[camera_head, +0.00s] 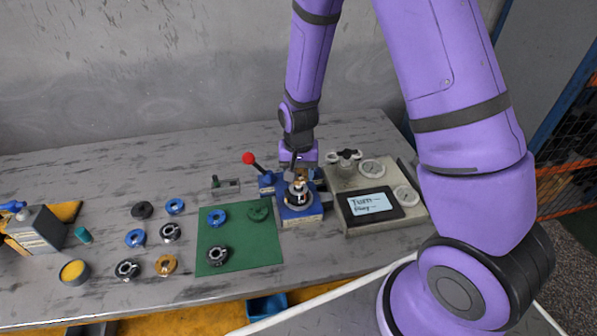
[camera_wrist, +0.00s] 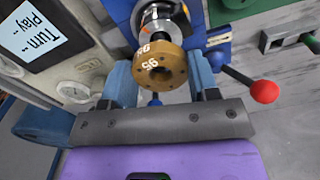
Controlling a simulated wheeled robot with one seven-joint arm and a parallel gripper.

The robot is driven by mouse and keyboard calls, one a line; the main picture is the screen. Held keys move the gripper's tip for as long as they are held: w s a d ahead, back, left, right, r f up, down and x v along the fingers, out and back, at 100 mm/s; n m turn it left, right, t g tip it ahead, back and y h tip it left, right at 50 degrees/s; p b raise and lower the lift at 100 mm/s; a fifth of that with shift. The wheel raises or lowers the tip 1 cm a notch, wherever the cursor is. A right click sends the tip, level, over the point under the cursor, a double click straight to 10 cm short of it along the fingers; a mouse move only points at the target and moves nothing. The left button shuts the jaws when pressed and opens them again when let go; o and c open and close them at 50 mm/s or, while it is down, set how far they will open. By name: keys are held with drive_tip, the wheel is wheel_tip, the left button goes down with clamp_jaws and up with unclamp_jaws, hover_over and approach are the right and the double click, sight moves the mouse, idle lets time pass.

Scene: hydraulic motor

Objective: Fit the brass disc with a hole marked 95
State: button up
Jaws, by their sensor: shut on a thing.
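The brass disc (camera_wrist: 160,68) with a dark hole in its middle and "95" in white on its face is between the blue fingers of my gripper (camera_wrist: 160,80) in the wrist view. My gripper is shut on it. Just beyond the disc is a shiny round metal part (camera_wrist: 156,18) of the blue fixture, in line with it. I cannot tell whether the disc touches or sits on that part. In the head view my gripper (camera_head: 299,178) is over the blue fixture (camera_head: 303,216), and the disc is mostly hidden.
A red-knobbed lever (camera_head: 249,159) stands left of the fixture. A grey panel (camera_head: 385,217) with a screen and knobs is to the right. A green mat (camera_head: 240,248) carries several rings. An orange-brass ring (camera_head: 166,265) and blue and black rings lie farther left. The back left is clear.

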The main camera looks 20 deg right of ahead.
sight(299, 182)
drive_tip(key=shift+f, duration=0.2)
drive_tip(key=shift+f, duration=1.25)
drive_tip(key=shift+f, duration=0.45)
idle(0.4)
drive_tip(key=o, duration=1.4)
drive_tip(key=shift+r, duration=0.1)
drive_tip(key=shift+r, duration=4.2)
